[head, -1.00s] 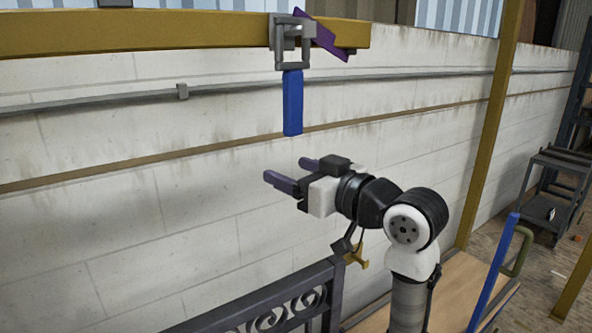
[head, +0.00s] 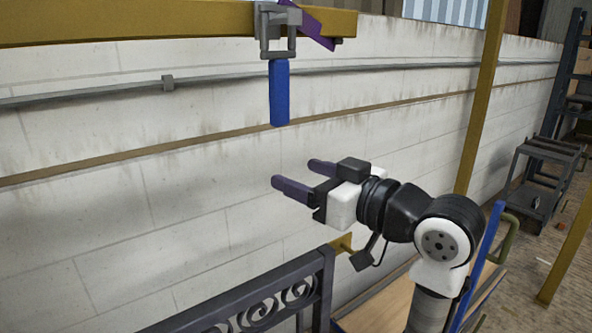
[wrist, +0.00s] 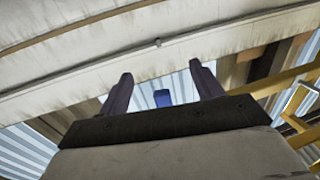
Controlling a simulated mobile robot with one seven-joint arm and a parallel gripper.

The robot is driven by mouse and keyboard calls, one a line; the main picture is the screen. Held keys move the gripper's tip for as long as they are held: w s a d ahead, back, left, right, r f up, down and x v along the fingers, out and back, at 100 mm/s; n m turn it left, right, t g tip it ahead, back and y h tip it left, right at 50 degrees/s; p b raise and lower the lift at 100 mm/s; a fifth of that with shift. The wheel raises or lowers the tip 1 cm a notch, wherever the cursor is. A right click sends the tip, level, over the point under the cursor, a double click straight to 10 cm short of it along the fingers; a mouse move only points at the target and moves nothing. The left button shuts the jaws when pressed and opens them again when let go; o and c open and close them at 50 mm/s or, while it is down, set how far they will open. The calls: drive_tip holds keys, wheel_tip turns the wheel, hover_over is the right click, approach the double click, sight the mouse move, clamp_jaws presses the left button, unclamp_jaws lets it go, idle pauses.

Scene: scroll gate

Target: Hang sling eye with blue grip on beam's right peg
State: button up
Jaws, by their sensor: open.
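The sling eye (head: 278,38), a grey squarish metal loop, hangs at the yellow beam (head: 130,22) near its right end. Its blue grip (head: 279,93) hangs straight down below it. A purple piece (head: 318,28) slants across the beam there; the peg itself I cannot make out. My gripper (head: 297,175) is open and empty, below and slightly right of the blue grip and apart from it. In the wrist view, the blue grip (wrist: 162,98) shows small between the two open fingers (wrist: 158,85).
A dark scrolled metal gate (head: 260,302) stands below my gripper, with a yellow bracket (head: 343,243) by its post. A yellow post (head: 481,110) rises at the right. A grey cart (head: 540,180) stands far right.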

drive_tip(key=v, duration=0.4)
drive_tip(key=shift+s+a, duration=0.1)
drive_tip(key=shift+s, duration=0.5)
idle(0.8)
